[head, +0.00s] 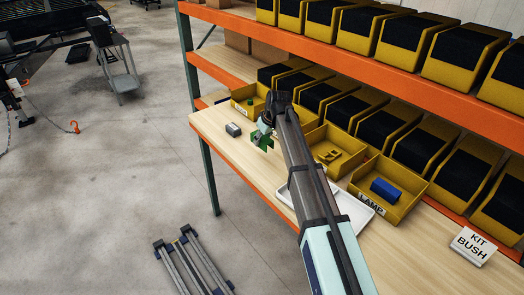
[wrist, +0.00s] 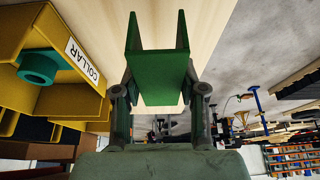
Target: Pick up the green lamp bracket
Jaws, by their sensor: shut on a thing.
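The green lamp bracket (wrist: 160,72) is a U-shaped channel and sits between the two fingers of my gripper (wrist: 160,94) in the wrist view. The fingers are shut on its sides. In the head view the bracket (head: 263,143) shows as a small green piece at my gripper (head: 264,131), over the left part of the wooden bench (head: 228,150). My arm hides part of it there. I cannot tell whether the bracket touches the bench top.
A grey block (head: 233,129) lies left of the bracket. The yellow collar bin (wrist: 72,92) is close by.

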